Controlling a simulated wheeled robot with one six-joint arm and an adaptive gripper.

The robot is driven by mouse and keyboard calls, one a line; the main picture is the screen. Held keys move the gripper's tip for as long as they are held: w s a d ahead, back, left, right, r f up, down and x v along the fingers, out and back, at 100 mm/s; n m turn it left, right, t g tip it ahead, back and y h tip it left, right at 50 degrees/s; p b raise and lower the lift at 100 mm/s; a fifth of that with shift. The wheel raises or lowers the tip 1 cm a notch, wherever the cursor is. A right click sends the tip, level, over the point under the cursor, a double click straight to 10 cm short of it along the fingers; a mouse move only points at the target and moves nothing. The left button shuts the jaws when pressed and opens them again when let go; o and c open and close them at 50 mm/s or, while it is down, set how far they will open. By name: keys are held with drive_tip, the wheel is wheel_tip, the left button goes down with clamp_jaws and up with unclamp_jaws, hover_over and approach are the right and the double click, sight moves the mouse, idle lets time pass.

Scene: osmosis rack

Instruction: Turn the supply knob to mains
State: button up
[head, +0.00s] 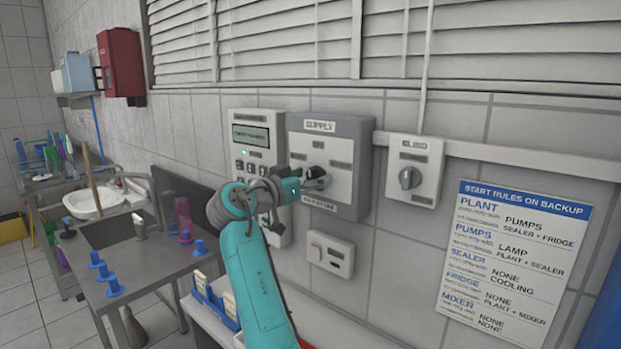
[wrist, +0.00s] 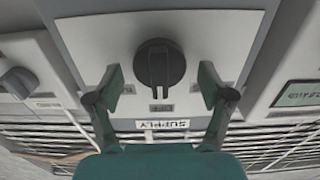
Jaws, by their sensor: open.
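The supply knob (wrist: 160,64) is a round black knob with a raised grip bar, on the pale face of the grey supply box (head: 362,150). In the wrist view its bar stands upright, in line with the small label below it, which looks like OFF. The SUPPLY label shows upside down there. Side labels on the box are too blurred to read. My gripper (wrist: 161,84) is open, with one finger on each side of the knob and visible gaps between. In the head view my gripper (head: 318,183) is at the box front and partly hides the knob.
A blind switch (head: 410,178) with its own knob is right of the box. A keypad panel (head: 249,135) is close on the left, and a small white switch (head: 331,253) is below. A rules sign (head: 516,262) hangs at right. A bench with a sink (head: 135,245) stands left.

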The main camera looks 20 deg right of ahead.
drive_tip(key=c, duration=1.1)
drive_tip(key=shift+c, duration=0.2)
drive_tip(key=shift+n, duration=0.4)
drive_tip(key=n, duration=0.5)
drive_tip(key=shift+w+a, duration=0.1)
drive_tip(key=n, duration=0.6)
drive_tip(key=shift+w+f, duration=0.1)
drive_tip(key=shift+f, duration=0.05)
drive_tip(key=o, duration=1.1)
